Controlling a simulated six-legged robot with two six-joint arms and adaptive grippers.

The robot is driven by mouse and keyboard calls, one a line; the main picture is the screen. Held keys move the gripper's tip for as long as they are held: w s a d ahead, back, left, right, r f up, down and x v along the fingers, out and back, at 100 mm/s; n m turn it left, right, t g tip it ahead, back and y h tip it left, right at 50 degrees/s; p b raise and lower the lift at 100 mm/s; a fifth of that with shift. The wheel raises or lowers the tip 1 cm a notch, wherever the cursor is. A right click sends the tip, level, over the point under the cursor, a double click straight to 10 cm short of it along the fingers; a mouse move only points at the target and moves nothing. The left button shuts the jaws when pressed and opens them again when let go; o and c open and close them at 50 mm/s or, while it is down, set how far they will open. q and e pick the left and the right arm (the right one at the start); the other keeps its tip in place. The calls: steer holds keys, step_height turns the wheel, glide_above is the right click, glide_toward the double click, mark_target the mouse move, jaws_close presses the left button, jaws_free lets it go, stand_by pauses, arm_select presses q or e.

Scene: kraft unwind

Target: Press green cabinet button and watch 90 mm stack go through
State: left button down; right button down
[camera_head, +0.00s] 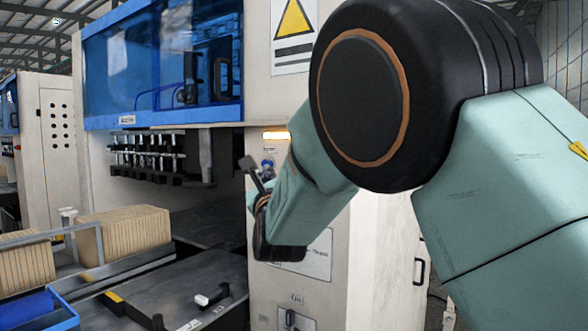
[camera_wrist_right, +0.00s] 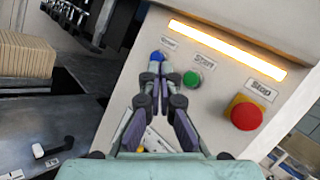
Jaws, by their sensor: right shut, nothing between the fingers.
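The green button (camera_wrist_right: 191,79), labelled Start, is on the white cabinet panel (camera_wrist_right: 225,60) in the right wrist view. My right gripper (camera_wrist_right: 157,72) is shut and empty, its fingertips to the left of the green button in the picture, near the blue button (camera_wrist_right: 157,56). I cannot tell whether the fingertips touch the panel. In the head view my right arm hides the green button, and the right gripper (camera_head: 247,165) shows at the cabinet front. A stack of brown kraft sheets (camera_head: 126,233) stands at the left; it also shows in the right wrist view (camera_wrist_right: 25,54). My left gripper is not in view.
A red Stop button (camera_wrist_right: 246,115) on a yellow base sits right of the green one. An orange light strip (camera_wrist_right: 228,49) is lit above. A dark machine table (camera_head: 180,285) and blue tray (camera_head: 35,312) lie at lower left. A blue guard (camera_head: 160,60) is above.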

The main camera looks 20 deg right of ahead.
steer(key=w+d+p, duration=0.1)
steer(key=w+d, duration=0.4)
steer(key=d, duration=0.1)
steer(key=shift+w+d, duration=0.2)
stand_by(1.2)
steer(key=shift+s+a+r, duration=0.15)
steer(key=shift+s+a, duration=0.05)
